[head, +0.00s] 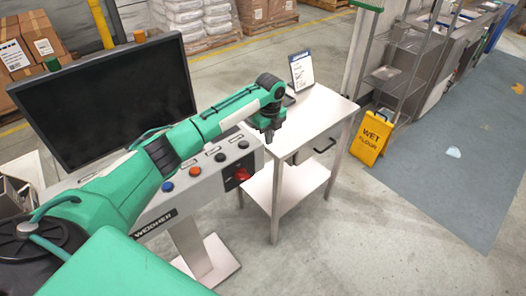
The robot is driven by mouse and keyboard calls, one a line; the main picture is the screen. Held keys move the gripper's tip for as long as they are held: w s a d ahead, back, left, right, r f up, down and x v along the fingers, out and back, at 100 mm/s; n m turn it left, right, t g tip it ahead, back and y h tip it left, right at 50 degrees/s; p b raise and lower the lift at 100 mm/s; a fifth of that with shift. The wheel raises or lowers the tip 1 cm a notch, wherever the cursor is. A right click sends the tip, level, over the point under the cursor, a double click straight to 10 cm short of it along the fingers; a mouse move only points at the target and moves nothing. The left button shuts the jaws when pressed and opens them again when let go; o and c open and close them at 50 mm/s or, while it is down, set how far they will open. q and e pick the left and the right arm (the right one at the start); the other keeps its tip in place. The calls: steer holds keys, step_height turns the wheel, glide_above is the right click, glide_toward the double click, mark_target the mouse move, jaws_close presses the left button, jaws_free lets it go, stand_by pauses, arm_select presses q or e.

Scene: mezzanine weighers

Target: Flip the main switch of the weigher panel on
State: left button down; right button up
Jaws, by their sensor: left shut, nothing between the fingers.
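The weigher panel (150,205) is a grey sloped console on a pedestal, with a "WEIGHER" label on its front. A red main switch (239,175) sits at the right end of its front face; its exact setting is too small to tell. Blue (167,187) and orange (195,171) buttons and dark knobs (220,157) line the top. My left arm reaches across the panel. My left gripper (268,138) is shut and empty, pointing down, above and to the right of the red switch and apart from it. My right gripper is out of view.
A dark monitor (110,98) stands behind the panel. A white side table (312,125) with a small sign (301,70) is right of the panel, close to my gripper. A yellow wet-floor sign (373,137) stands farther right. The floor at front right is clear.

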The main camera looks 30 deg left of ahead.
arm_select(q)
steer(key=shift+w+r, duration=0.25)
steer(key=shift+r, duration=0.2)
